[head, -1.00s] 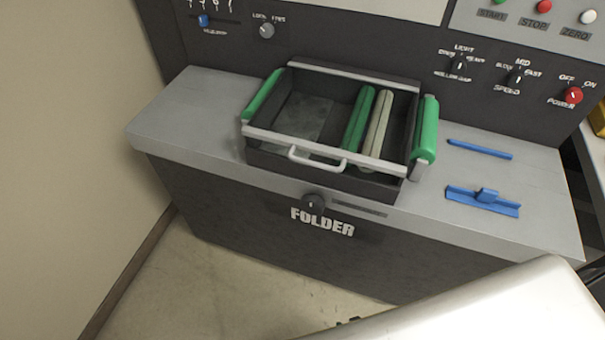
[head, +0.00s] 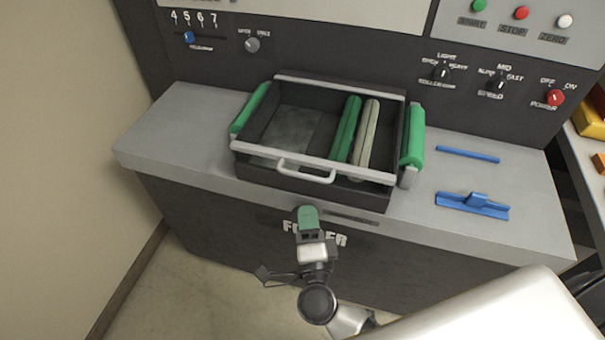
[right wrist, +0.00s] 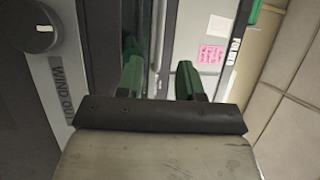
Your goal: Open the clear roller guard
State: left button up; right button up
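The clear roller guard (head: 245,148) lies flat and closed over the dark box on the folder's counter. Its pale front bar carries a light handle (head: 306,175). A green roller (head: 347,128) and a cream roller (head: 368,133) show through it. My right gripper (head: 308,218) is in front of the counter's front face, below and apart from the handle, and hides part of the FOLDER label. In the right wrist view its two green fingers (right wrist: 159,82) stand apart with nothing gripped between them. My left gripper is not in view.
A blue bar (head: 468,155) and a blue T-shaped piece (head: 473,205) lie on the counter to the right. Green cylinders flank the box. A control panel with knobs (head: 501,86) rises behind. A wall stands at the left. The counter's left end (head: 175,135) is clear.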

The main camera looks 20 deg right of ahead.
aim_at(303, 174)
jog(key=p+x, duration=0.2)
jog(key=x, duration=0.8)
jog(key=shift+w+d+p, duration=0.15)
jog(key=shift+w+p, duration=0.2)
grip_shut()
